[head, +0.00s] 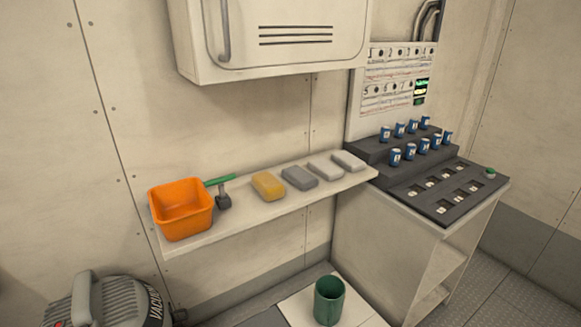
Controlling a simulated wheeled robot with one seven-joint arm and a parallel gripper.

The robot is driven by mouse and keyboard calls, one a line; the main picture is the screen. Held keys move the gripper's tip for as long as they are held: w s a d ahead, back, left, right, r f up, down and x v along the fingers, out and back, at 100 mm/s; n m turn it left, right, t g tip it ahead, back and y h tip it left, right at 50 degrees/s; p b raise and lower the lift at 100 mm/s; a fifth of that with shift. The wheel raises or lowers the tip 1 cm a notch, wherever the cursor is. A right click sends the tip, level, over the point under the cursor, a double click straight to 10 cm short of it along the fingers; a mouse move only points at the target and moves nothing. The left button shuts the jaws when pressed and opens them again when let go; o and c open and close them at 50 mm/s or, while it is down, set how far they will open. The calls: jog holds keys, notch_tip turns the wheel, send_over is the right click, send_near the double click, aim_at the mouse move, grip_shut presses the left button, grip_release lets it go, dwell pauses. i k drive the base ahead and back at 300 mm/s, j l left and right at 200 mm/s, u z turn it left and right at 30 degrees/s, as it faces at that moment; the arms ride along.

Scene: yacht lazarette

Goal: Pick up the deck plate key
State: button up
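A small dark grey tool (223,200) with a short stem and a blocky end lies on the wall shelf (245,219), just right of the orange bin. It may be the deck plate key, but it is too small to be sure. A green handle (219,181) shows behind it, with its left end hidden by the bin. My gripper is not in view.
The orange bin (182,222) stands at the shelf's left end. A yellow sponge (268,186) and several grey blocks (300,177) line the shelf to the right. A cabinet (275,62) hangs above. A green cup (329,303) and a vacuum (115,301) are below.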

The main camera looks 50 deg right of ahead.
aim_at(220, 180)
jog(key=z, duration=0.35)
jog(key=j, duration=0.4)
jog(key=i+j+u, duration=0.15)
jog(key=j, duration=0.7)
jog(key=i+j+u, duration=0.15)
jog(key=j, duration=0.25)
